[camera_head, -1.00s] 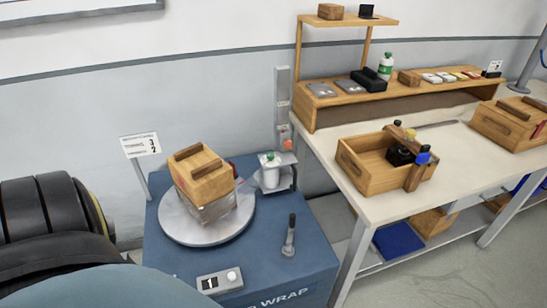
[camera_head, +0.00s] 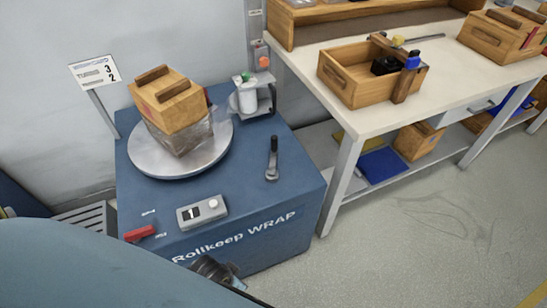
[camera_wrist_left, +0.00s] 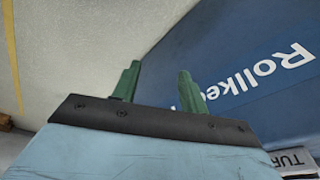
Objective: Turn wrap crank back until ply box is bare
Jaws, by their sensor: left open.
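The ply box (camera_head: 167,100) sits on the round silver turntable (camera_head: 150,163) of the blue wrap machine (camera_head: 255,205). Clear film (camera_head: 185,135) is around its lower part; the upper wood is uncovered. The wrap crank (camera_head: 272,160), a dark upright handle, stands on the machine top right of the turntable. A counter (camera_head: 202,212) near the front edge reads 1. My left gripper (camera_wrist_left: 160,72) is open and empty in the left wrist view, its green fingers in front of the machine's lettered front. My right gripper is not in view.
A film roll (camera_head: 246,97) stands on a bracket behind the crank. A red part (camera_head: 139,233) lies at the machine's front left corner. A sign (camera_head: 95,72) shows 3 and 2. A workbench (camera_head: 405,100) with an open wooden crate (camera_head: 343,82) is at right. The floor ahead of it is clear.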

